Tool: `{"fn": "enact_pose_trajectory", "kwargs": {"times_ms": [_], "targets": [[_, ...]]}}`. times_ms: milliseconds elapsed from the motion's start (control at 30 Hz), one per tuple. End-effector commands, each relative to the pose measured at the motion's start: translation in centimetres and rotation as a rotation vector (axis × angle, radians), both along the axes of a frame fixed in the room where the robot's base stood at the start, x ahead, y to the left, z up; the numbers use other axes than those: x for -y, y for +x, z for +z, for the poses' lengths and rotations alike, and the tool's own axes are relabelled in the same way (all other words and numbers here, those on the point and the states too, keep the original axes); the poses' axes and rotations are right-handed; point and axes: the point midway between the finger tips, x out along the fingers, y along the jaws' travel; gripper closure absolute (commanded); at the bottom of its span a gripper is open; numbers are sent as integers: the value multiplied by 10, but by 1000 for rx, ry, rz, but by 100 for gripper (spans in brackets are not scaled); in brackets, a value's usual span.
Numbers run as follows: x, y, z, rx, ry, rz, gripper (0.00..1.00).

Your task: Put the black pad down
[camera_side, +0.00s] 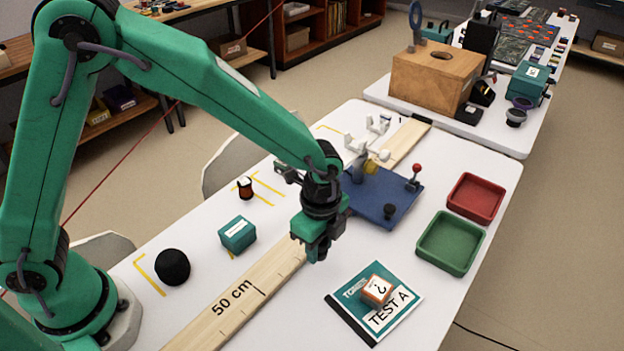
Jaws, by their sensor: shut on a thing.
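My gripper (317,246) points down over the white table, just right of the wooden strip marked 50 cm. It is shut on the black pad, of which only a small dark part can be made out at the fingertips; my fingers hide most of it. The held pad appears a little above the table, though the exact gap cannot be told. The teal TEST A booklet (345,297) lies to the lower right of my gripper, with a small orange-and-white question-mark cube (377,290) on it.
A blue board (383,212) with a red-knobbed lever stands behind my gripper. A green tray (449,244) and a red tray (477,199) are at the right. A teal box (237,234) and a black round object (172,267) are left of the wooden strip (240,300).

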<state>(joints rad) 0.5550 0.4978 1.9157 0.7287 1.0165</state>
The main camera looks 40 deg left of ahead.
Motion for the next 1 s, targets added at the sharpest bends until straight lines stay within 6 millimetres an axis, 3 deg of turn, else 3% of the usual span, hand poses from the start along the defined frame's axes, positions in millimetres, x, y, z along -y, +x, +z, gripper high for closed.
{"fn": "enact_pose_trajectory", "kwargs": {"times_ms": [300,733,767,833,867,1000], "targets": [[0,0,-30,-1,0,0,94],[0,0,-34,0,0,0,94],[0,-1,-34,-1,0,0,65],[0,-1,-34,0,0,0,52],[0,-1,-34,0,0,0,47],[0,0,-34,0,0,0,47]]}}
